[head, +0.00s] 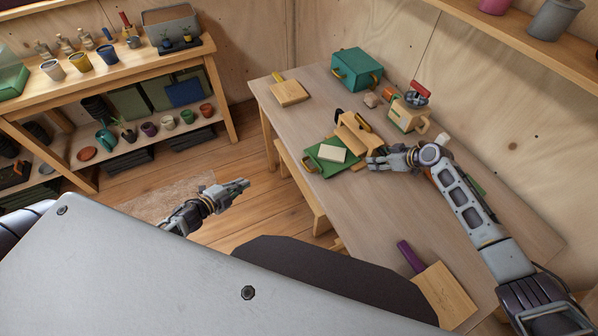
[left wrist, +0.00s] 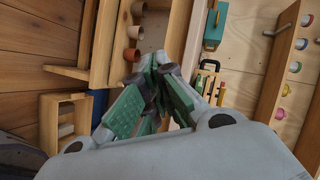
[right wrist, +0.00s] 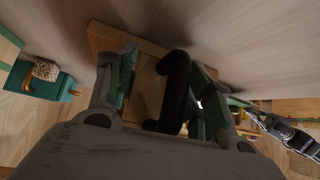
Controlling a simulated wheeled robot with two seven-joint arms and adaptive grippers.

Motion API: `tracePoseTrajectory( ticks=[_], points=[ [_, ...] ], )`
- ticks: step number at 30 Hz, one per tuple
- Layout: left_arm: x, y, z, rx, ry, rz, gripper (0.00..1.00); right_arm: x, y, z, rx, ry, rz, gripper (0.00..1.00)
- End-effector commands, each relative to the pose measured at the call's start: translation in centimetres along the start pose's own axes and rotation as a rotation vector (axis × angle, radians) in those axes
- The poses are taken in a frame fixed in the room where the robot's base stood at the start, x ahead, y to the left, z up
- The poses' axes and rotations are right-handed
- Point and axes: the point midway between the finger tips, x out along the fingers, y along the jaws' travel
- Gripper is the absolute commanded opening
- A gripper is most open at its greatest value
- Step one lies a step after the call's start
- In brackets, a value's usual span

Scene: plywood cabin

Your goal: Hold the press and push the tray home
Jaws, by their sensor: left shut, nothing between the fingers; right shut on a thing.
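The wooden press (head: 352,138) stands on the table, and its black handle (right wrist: 176,90) shows large in the right wrist view. My right gripper (head: 372,162) is at its near side, shut on the press; the exact contact is partly hidden by the fingers. The green tray (head: 312,165) lies just left of the press with a pale cream block (head: 331,152) on it. The tray's far end is close against the press, and I cannot tell how far in it sits. My left gripper (head: 246,184) is shut and empty, left of the table over the floor, apart from the tray.
A teal box (head: 357,69), a wooden caddy (head: 407,115) and a board (head: 290,92) stand further back on the table. Another board (head: 445,293) with a purple handle lies at the front right. A shelf (head: 150,66) stands at the left. The table's middle front is clear.

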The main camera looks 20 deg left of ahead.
Motion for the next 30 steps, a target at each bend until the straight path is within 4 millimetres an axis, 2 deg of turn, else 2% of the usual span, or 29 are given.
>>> tracePoseTrajectory(
  ticks=[1, 4, 6, 9, 18, 30],
  points=[
    [0.3, -1.4, -1.7, 0.042, 0.046, -0.020, 0.00, 0.0, 0.0, 0.1, 0.000, -0.001, 0.000, 0.23],
    [0.5, -3.6, -5.3, 0.137, 0.142, -0.054, 0.00, 0.0, 0.0, 0.1, 0.000, -0.001, 0.000, 0.23],
    [0.4, -4.7, -7.7, 0.209, 0.211, -0.072, 0.00, 0.0, 0.0, 0.1, 0.000, -0.001, 0.000, 0.23],
    [0.1, -5.1, -10.1, 0.296, 0.290, -0.082, 0.00, 0.0, 0.0, 0.1, 0.000, -0.001, 0.000, 0.23],
    [-0.8, -4.2, -12.5, 0.410, 0.411, -0.087, 0.00, 0.0, 0.0, 0.1, 0.000, -0.001, 0.000, 0.23],
    [-0.8, -4.2, -12.4, 0.426, 0.410, -0.091, 0.00, 0.0, 0.0, 0.1, 0.000, -0.001, 0.000, 0.23]
  ],
)
